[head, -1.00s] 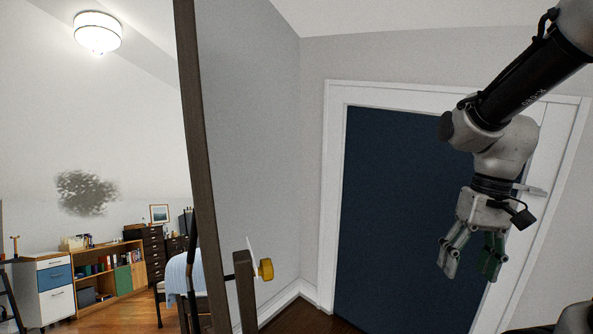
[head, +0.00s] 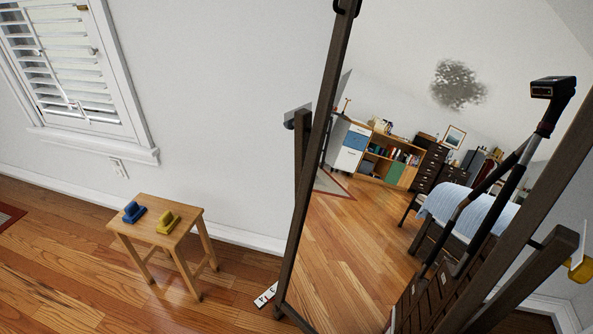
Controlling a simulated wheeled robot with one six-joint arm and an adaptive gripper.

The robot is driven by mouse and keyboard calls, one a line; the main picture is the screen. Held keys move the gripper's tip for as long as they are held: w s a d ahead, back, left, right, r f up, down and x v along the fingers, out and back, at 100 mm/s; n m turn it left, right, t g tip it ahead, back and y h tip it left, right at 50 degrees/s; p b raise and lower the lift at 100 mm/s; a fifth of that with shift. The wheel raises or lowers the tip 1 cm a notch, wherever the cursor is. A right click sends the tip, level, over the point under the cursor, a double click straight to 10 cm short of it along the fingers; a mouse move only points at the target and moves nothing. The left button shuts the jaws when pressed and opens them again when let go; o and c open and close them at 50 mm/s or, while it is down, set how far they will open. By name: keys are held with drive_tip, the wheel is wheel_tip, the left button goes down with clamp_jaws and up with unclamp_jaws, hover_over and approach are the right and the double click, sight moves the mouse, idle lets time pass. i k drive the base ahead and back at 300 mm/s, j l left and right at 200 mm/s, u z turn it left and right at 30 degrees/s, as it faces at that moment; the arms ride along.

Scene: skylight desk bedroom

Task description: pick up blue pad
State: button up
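The blue pad (head: 134,212) lies on the left part of the top of a small wooden stool (head: 187,229). A yellow pad-like piece (head: 168,222) lies beside it to the right, with a gap between them. Both have a raised part on top. My gripper is not in the current head view, so its state and its place relative to the blue pad do not show.
A large dark-framed mirror (head: 317,165) stands right of the stool and reflects a bed, shelves and cabinets. A small white item (head: 266,295) lies on the floor at its foot. A shuttered window (head: 75,70) is behind. Wooden floor (head: 60,275) around the stool is free.

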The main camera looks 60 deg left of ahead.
sight(133, 210)
drive_tip(key=u, duration=3.35)
